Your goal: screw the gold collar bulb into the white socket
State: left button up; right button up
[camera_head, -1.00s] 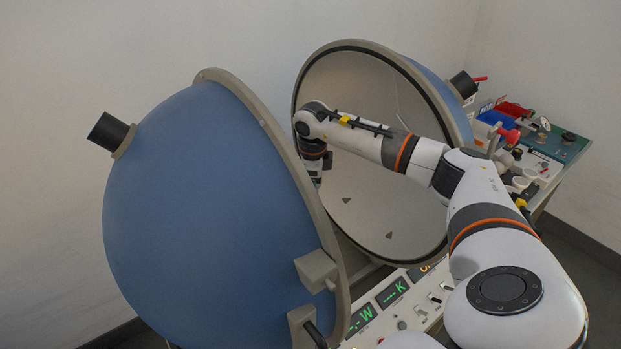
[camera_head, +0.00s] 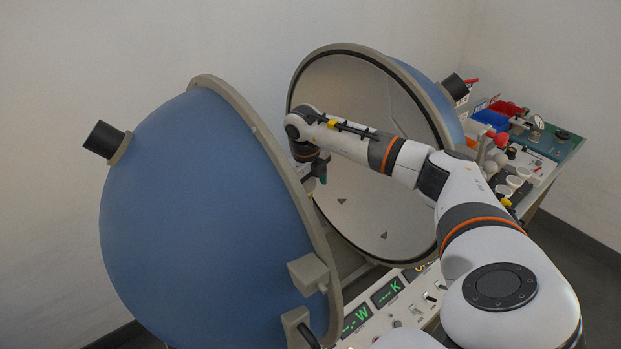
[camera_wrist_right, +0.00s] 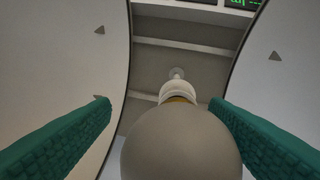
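My right gripper (camera_head: 319,170) is inside the opening between the two sphere halves; it also shows in the right wrist view (camera_wrist_right: 160,102). There its two green fingers are spread apart, one on each side of a round grey bulb (camera_wrist_right: 182,145). A gap shows between the left finger and the bulb; the right finger is close to its edge. A narrow gold collar (camera_wrist_right: 178,99) shows at the bulb's far end, against the white socket (camera_wrist_right: 177,87). How deep the collar sits is hidden by the globe. The bulb cannot be made out in the head view. My left gripper is not in view.
The blue near half-sphere (camera_head: 200,220) and the open far half (camera_head: 400,215) flank my right arm closely. A panel with green displays (camera_head: 388,292) lies below. A side bench (camera_head: 565,148) at the right carries a blue bin (camera_head: 490,118) and several small items.

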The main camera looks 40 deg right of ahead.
jog(key=shift+w+a, duration=0.2)
jog(key=n+b, duration=0.1)
jog(key=n, duration=0.3)
jog(key=shift+w+t, duration=0.15)
jog(key=shift+t, duration=0.15)
jog(key=n, duration=0.2)
jog(key=n+b, duration=0.1)
jog(key=n, duration=0.3)
jog(key=shift+w+t+y, duration=0.3)
jog(key=shift+w, duration=0.05)
jog(key=n, duration=0.4)
jog(key=n+b, duration=0.1)
jog(key=n, duration=0.1)
jog(key=shift+w+a+y, duration=0.1)
jog(key=shift+w+y, duration=0.15)
jog(key=shift+y, duration=0.15)
jog(key=n, duration=0.4)
jog(key=n+y+b, duration=0.1)
jog(key=n, duration=0.2)
jog(key=shift+w, duration=0.3)
jog(key=shift+c, duration=0.3)
